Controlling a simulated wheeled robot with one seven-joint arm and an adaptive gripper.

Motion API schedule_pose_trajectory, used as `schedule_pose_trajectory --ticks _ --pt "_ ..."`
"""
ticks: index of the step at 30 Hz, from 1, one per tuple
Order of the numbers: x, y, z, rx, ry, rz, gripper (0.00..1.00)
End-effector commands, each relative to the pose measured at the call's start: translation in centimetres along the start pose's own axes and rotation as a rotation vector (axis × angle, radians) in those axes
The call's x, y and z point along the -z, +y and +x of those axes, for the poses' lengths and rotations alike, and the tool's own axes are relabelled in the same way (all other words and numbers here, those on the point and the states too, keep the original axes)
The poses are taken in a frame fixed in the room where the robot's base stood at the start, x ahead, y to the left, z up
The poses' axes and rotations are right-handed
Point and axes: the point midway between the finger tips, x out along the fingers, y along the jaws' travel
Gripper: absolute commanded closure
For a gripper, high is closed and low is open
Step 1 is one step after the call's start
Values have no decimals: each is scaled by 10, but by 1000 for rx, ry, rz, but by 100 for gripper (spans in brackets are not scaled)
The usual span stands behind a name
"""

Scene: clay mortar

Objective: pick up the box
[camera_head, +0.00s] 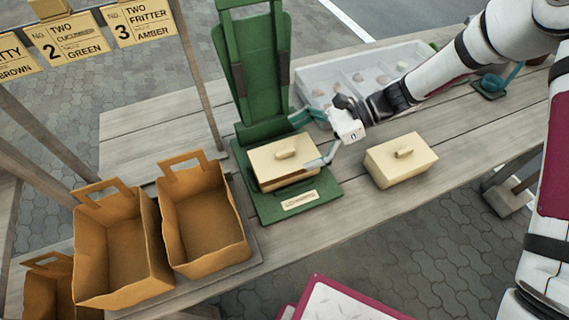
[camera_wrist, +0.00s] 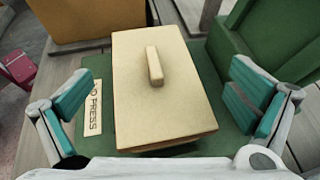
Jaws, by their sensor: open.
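A cream box (camera_head: 268,166) with a small bar handle on its lid sits on the base of a green press (camera_head: 258,208). A second, similar cream box (camera_head: 397,165) sits on the table to the right. My gripper (camera_head: 314,139) is open at the right end of the box on the press. In the wrist view, the teal fingers of my gripper (camera_wrist: 160,90) are spread wide on either side of that box (camera_wrist: 150,108), with visible gaps. The box's near lower end is partly hidden by my gripper's body.
Brown open bags (camera_head: 205,220) stand left of the press. A pale compartment tray (camera_head: 345,75) with small lumps lies behind my gripper. The press's green upright (camera_head: 256,70) rises behind the box. Hanging number signs (camera_head: 66,40) are at upper left. Table planks are clear front right.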

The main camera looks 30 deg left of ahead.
Motion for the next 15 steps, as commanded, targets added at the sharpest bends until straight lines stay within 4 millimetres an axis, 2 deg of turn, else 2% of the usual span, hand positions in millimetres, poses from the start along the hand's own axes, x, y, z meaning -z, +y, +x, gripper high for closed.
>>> schedule_pose_trajectory --ticks 8,15 --pt "-2 4 39 -3 -1 0 0" --pt "-1 4 44 1 0 0 0"
